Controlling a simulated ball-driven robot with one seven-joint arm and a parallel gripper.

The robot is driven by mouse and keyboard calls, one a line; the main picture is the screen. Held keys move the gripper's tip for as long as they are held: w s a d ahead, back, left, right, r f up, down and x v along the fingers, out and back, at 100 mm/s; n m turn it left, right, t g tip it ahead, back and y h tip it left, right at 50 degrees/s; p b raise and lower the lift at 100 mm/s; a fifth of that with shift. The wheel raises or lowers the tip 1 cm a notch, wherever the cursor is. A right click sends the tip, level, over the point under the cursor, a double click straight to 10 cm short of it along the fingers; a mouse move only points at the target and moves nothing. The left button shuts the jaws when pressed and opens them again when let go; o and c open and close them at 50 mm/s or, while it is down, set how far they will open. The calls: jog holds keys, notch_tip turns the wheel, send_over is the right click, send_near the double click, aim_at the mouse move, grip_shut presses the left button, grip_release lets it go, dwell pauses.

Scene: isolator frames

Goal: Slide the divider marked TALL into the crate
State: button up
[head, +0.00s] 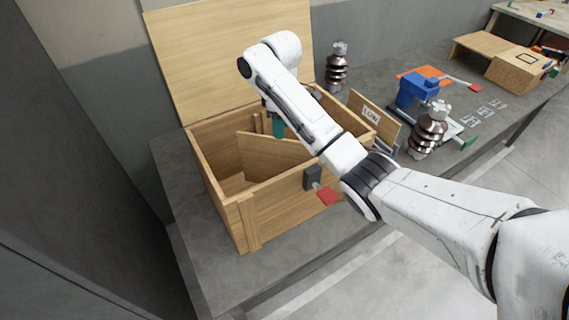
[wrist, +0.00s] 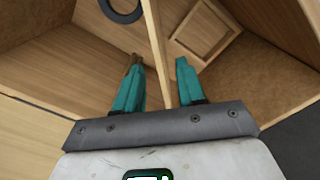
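The wooden crate (head: 215,190) stands open on the grey bench, its lid (head: 225,50) raised at the back. A plain wooden divider (head: 268,155) is inside it, its top edge sloping in the head view. No TALL mark shows on its visible face. My gripper (head: 277,128) is down in the crate at this divider, partly hidden by my arm. In the wrist view, the teal fingers (wrist: 157,80) stand apart, with the divider's edge (wrist: 154,45) between them and gaps on both sides. The divider's lower edge is hidden.
A board marked LOW (head: 372,115) stands just right of the crate. Ribbed insulators (head: 430,130) (head: 337,68), a blue device (head: 418,88) and paper labels (head: 482,113) occupy the bench farther right. A red-handled latch (head: 327,196) sticks out from the crate's front.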

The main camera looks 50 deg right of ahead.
aim_at(280, 146)
notch_tip(280, 146, down, 4)
jog(key=shift+r, duration=0.2)
jog(key=shift+w+f+p, duration=0.2)
jog(key=shift+f+p, duration=0.05)
jog(key=shift+f, duration=1.1)
jog(key=shift+w+f+p, duration=0.15)
jog(key=shift+f+p, duration=0.05)
jog(key=shift+f, duration=1.15)
jog(key=shift+c, duration=0.2)
grip_shut()
